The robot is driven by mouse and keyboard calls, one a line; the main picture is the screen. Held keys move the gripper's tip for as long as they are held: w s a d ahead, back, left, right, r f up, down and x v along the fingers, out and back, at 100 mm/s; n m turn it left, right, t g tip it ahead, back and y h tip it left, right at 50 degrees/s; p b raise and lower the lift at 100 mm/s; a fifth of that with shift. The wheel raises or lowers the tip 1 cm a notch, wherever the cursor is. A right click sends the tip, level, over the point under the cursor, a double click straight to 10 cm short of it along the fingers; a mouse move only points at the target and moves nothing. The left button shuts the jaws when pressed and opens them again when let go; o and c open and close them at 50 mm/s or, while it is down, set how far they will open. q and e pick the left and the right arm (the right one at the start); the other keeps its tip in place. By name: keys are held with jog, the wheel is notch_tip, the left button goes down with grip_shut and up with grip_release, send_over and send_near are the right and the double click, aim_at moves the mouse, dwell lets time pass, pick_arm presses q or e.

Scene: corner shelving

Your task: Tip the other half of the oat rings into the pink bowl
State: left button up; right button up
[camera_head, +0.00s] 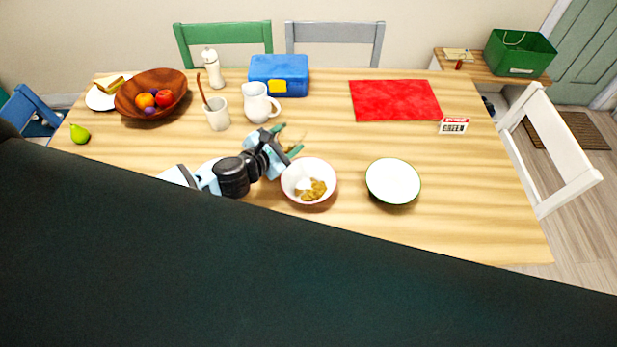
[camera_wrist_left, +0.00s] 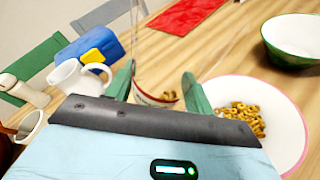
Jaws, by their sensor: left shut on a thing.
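The pink bowl (camera_head: 308,163), white inside with a pink rim, stands on the table and holds a heap of oat rings (camera_head: 312,190). In the left wrist view the bowl (camera_wrist_left: 292,150) is at the right, with oat rings (camera_wrist_left: 242,117) in it. My left gripper (camera_head: 290,142) is just up and left of the bowl. Its green fingers are shut on a clear container (camera_wrist_left: 150,75) with oat rings (camera_wrist_left: 168,96) low inside. The container's full tilt is hard to judge. My right gripper is not in view.
A green-rimmed bowl (camera_head: 393,181) stands right of the pink bowl. A white jug (camera_head: 256,104), a cup with a spoon (camera_head: 217,118) and a blue box (camera_head: 279,73) stand behind my left gripper. A red mat (camera_head: 395,100) lies farther back. A dark shape covers the near side.

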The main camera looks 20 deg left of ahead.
pick_arm(q)
jog(key=shift+w+a+r+n+g, duration=0.2)
jog(key=shift+a+n+g, duration=0.1)
jog(key=shift+n, duration=0.2)
jog(key=shift+w+a+r+n+g+h, duration=0.15)
jog(key=shift+r+n+g+h, duration=0.25)
jog(key=shift+r+n+h, duration=0.25)
jog(key=shift+w+f+n+g+h, duration=0.1)
jog(key=shift+f+n+g+h, duration=0.25)
jog(key=shift+n, duration=0.4)
